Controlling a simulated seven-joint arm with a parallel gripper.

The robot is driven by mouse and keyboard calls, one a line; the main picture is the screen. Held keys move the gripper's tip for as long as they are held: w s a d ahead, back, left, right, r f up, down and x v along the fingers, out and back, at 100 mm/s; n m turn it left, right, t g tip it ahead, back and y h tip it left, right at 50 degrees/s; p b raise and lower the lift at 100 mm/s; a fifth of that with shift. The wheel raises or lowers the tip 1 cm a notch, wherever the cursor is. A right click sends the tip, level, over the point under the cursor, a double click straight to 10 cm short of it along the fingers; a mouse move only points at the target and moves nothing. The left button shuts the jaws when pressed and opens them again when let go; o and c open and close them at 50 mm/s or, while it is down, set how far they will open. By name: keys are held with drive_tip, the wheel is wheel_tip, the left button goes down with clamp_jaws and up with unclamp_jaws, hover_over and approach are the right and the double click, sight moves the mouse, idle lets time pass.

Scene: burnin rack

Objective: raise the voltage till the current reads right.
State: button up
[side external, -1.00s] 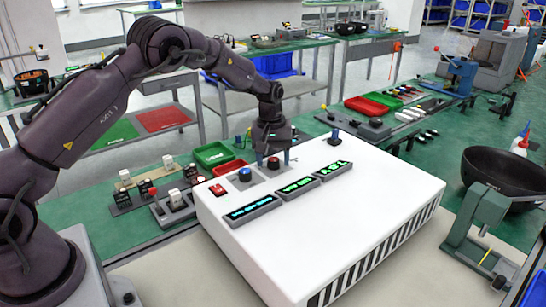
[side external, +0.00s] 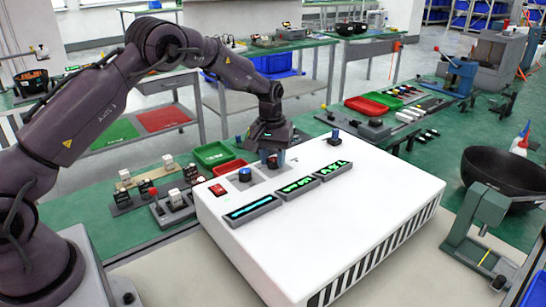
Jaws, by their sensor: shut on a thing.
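A white power supply box (side external: 330,215) stands on the bench with knobs and displays on its top. My gripper (side external: 272,157) points down at the far edge of the top panel. It is shut on a dark knob (side external: 273,162), mostly hidden by the fingers. A blue knob (side external: 245,174) sits left of it and another dark blue knob (side external: 335,136) stands to the right. Three lit displays show: a blue one (side external: 252,208), a green one (side external: 297,186) and another green one (side external: 332,169). Their digits are too small to read.
A red switch (side external: 217,190) is at the box's left edge. Green (side external: 213,154) and red (side external: 230,168) trays and small switch blocks (side external: 175,199) lie behind and left of it. A black bowl (side external: 503,178) and a green clamp stand (side external: 483,225) are at the right.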

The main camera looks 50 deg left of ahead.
sight(271, 158)
drive_tip(key=shift+r+m, duration=0.1)
drive_tip(key=shift+m, duration=1.1)
drive_tip(key=o, duration=0.9)
drive_tip(key=shift+o, duration=0.2)
wheel_tip(271, 158, up, 13)
drive_tip(key=shift+a, duration=0.3)
drive_tip(key=shift+s, duration=0.1)
